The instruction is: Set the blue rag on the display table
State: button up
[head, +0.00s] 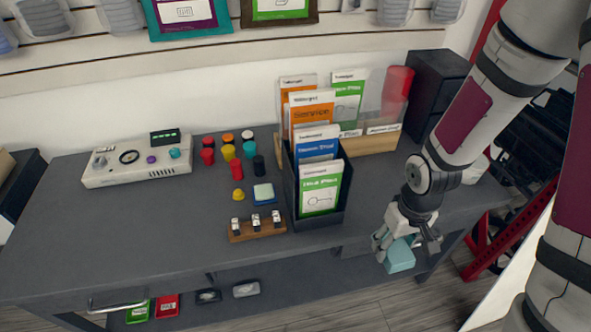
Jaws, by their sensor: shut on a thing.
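My gripper (405,241) points down near the front right edge of the dark grey display table (80,231). It is shut on a light blue, folded, block-like piece that looks like the blue rag (400,258). The rag hangs below the fingers and covers part of the table's front edge in the picture. I cannot tell whether it touches the table; it seems held in front of or above the edge. The fingers hide the rag's upper part.
A black brochure holder (333,215) stands left of my gripper, with a wooden rack (375,145) behind it. A small wooden stand (257,229), a pale pad (263,192) and colored pieces lie further left. A white console (138,163) sits at back left. The front left tabletop is clear.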

send_over(379, 209)
jog(key=shift+f, duration=2.5)
jog(key=shift+b, duration=0.3)
jog(key=o, duration=1.1)
